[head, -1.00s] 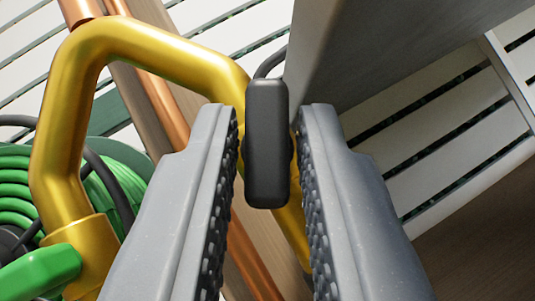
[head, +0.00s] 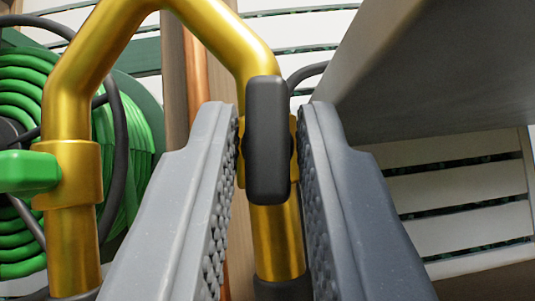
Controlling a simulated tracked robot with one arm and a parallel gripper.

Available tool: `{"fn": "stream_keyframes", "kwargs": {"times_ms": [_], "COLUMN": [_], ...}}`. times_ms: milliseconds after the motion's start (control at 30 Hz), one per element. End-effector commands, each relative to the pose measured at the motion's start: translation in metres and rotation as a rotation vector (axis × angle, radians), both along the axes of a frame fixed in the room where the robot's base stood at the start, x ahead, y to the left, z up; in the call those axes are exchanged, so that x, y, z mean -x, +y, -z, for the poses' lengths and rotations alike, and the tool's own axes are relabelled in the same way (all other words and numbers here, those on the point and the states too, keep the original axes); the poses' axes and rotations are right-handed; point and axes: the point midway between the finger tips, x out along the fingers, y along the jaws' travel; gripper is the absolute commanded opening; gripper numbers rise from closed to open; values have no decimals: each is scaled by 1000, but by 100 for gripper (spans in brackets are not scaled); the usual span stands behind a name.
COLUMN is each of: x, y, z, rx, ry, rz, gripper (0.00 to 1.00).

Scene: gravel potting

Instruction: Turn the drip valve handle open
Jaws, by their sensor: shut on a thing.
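The black drip valve handle (head: 267,140) stands upright in the middle of the head view, in front of a brass pipe (head: 277,245). My gripper (head: 268,135) has one finger on each side of the handle and is shut on it. The brass valve body behind the handle shows only as thin strips at its sides. The handle's long side runs along the downward leg of the pipe. The handle and my fingers hide the rest of the valve.
A second valve with a green handle (head: 30,172) is on the left leg of the brass pipe. A coiled green hose (head: 115,195) hangs behind it. A grey wooden shelf (head: 425,75) juts in at upper right. White slats (head: 455,190) lie beyond.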

Motion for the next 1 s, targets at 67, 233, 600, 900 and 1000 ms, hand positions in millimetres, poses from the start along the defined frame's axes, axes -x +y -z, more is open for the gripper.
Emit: {"fn": "stream_keyframes", "kwargs": {"times_ms": [67,233,600,900,1000], "x": [0,0,1,33,48], "y": [-1,-1,0,3,5], "z": [3,2,2,34,50], "rx": [-1,-1,-1,-1,-1], "ry": [5,5,3,7,9], "rz": [2,2,1,2,1], "gripper": [0,28,34,34,34]}}
